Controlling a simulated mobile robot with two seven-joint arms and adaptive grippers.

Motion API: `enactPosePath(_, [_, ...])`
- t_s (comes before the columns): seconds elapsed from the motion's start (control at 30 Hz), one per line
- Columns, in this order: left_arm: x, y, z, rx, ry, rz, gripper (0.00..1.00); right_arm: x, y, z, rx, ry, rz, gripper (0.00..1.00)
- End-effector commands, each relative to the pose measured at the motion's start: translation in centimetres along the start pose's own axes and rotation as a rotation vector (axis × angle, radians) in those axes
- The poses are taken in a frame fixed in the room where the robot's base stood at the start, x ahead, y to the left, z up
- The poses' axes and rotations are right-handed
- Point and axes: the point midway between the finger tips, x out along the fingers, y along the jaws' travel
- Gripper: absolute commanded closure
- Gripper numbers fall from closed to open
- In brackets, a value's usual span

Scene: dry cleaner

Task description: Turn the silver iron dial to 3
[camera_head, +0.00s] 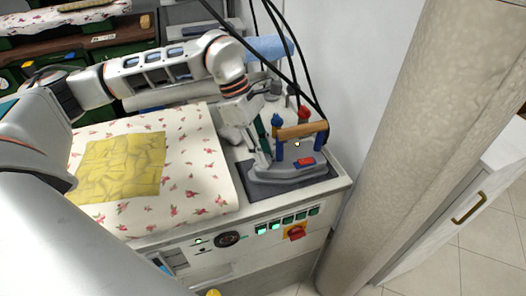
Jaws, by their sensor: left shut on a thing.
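The silver iron (287,172) rests on a dark mat (318,178) at the right end of the work surface. It has an orange-brown handle (302,130) on blue posts and a small red and blue part on its body. My left gripper (264,158) reaches down from above at the left side of the iron. Its fingers are shut on a small part there, which appears to be the iron's dial. The fingers hide the dial, so its setting cannot be read. My right gripper is not in view.
A floral padded board (205,175) with a yellow cloth (120,168) lies left of the iron. Black cables hang behind the iron. A wall and a thick column (400,130) stand to the right.

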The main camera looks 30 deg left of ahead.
Motion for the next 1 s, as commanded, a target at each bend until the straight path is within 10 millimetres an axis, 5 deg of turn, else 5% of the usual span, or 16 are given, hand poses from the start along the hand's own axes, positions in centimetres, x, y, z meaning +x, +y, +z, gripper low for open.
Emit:
enactPosePath(0.23, [0.0,0.0,0.0,0.0,0.0,0.0,1.0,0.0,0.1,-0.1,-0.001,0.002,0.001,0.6])
enactPosePath(0.27, [0.0,0.0,0.0,0.0,0.0,0.0,0.72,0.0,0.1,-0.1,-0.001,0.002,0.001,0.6])
enactPosePath(0.3, [0.0,0.0,0.0,0.0,0.0,0.0,0.63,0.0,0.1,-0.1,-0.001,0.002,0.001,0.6])
enactPosePath(0.73, [-0.6,0.1,0.0,-0.001,0.0,0.002,0.63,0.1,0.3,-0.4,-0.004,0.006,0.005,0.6])
enactPosePath(1.0, [-5.2,0.1,0.0,-0.001,0.0,0.006,0.63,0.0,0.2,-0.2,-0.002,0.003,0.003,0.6])
